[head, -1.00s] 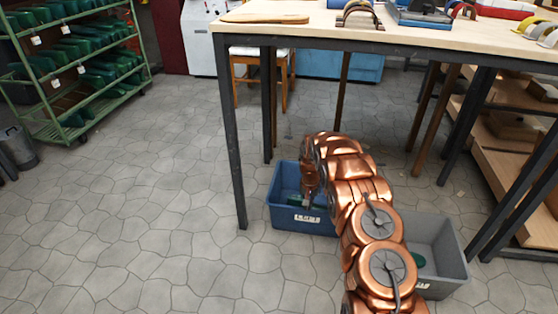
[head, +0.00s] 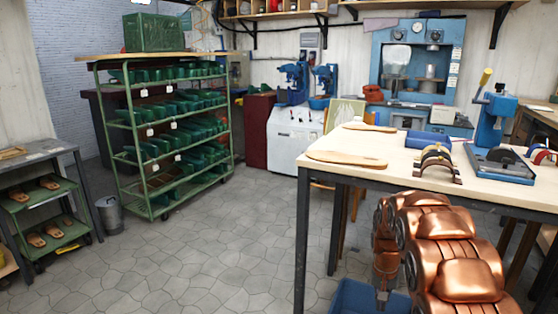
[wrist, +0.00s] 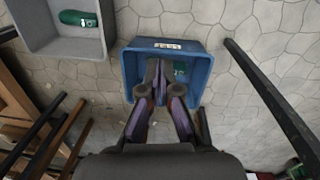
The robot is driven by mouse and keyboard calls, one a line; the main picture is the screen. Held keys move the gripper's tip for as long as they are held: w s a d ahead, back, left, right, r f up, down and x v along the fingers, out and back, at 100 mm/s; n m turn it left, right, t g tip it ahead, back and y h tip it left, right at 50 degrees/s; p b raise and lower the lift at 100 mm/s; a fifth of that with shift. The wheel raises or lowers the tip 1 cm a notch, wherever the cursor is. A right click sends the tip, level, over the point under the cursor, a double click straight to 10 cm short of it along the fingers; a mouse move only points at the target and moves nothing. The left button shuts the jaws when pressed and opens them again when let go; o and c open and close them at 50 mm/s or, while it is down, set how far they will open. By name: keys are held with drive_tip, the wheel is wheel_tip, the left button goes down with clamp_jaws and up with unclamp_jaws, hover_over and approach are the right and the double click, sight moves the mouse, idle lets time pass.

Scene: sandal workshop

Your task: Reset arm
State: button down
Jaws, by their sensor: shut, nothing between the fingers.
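My copper arm stands at the lower right of the head view, in front of the workbench. My gripper shows in the wrist view (wrist: 158,76), pointing down over a blue bin (wrist: 196,52) on the floor. Its two fingers are together with nothing between them. The bin's rim also shows at the bottom of the head view (head: 345,296). A grey bin (wrist: 40,50) beside it holds a green shoe last (wrist: 78,18).
The wooden-topped workbench (head: 400,170) carries sole-shaped boards (head: 345,159), sandal straps (head: 436,163) and a blue press (head: 495,125). Its dark legs stand near the bins. A green rack (head: 165,128) of lasts stands at left. The floor between is open.

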drive_tip(key=s+a+r+n+p, duration=0.1)
drive_tip(key=s+a+r+p, duration=0.2)
drive_tip(key=s+r+p, duration=0.55)
drive_tip(key=s+a+r+n+p, duration=0.1)
drive_tip(key=s+a+r+p, duration=0.25)
drive_tip(key=s+r, duration=1.05)
drive_tip(key=s+a+r+n+p, duration=0.1)
drive_tip(key=s+a+r+p, duration=0.1)
drive_tip(key=s+r+p, duration=0.4)
drive_tip(key=s+a+r+n+g+p, duration=0.1)
drive_tip(key=s+r+p, duration=0.4)
drive_tip(key=s+r, duration=0.7)
drive_tip(key=shift+s+a+y+p, duration=0.3)
drive_tip(key=shift+s+a+p, duration=0.1)
drive_tip(key=shift+a, duration=0.5)
drive_tip(key=shift+d, duration=0.1)
